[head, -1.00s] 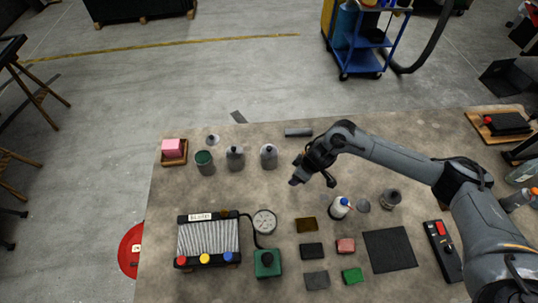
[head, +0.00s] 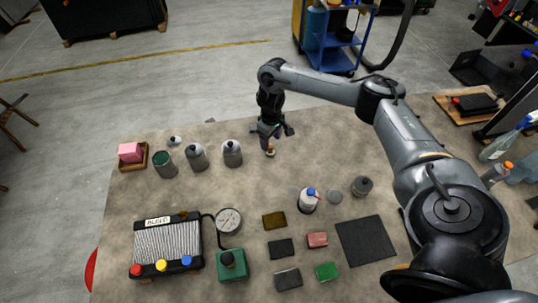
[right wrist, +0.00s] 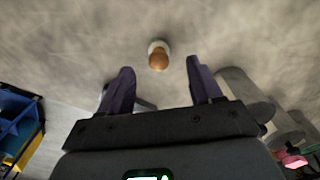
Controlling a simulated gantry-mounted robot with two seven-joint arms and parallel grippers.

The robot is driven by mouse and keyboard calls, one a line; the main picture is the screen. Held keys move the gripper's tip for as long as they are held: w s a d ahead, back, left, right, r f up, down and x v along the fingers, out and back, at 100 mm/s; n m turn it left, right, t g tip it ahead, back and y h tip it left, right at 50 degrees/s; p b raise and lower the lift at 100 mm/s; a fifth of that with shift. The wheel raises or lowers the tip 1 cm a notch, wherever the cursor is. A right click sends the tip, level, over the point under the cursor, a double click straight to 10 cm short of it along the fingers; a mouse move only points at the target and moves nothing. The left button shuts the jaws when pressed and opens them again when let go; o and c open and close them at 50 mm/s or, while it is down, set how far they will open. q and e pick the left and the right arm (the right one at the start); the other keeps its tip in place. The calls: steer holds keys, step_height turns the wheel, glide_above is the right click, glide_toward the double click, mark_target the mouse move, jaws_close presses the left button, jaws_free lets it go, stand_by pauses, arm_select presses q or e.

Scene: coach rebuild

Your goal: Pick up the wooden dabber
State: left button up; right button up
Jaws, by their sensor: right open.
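The wooden dabber (head: 270,150) is small, with a brown wooden top. It stands on the table at the back, to the right of the grey canisters. In the right wrist view the dabber (right wrist: 158,57) shows its brown rounded top and a pale base, between and just beyond the two fingertips. My right gripper (head: 269,133) points down, close above the dabber. In the right wrist view its fingers (right wrist: 160,68) are apart with nothing between them. I cannot tell the exact height gap. My left gripper is in neither view.
Two grey canisters (head: 232,153) and a green-topped tin (head: 165,164) stand to the left of the dabber. A white bottle with a blue cap (head: 308,200) stands in front, right. A radiator-like unit (head: 168,245) and small pads lie nearer.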

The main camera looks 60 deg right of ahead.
mark_target(270, 146)
steer(key=shift+f+b, duration=0.55)
steer(key=shift+f, duration=0.55)
steer(key=shift+w+d+f, duration=0.1)
steer(key=shift+w+f, duration=0.05)
steer(key=shift+f, duration=1.7)
steer(key=c, duration=1.1)
steer(key=shift+r, duration=0.2)
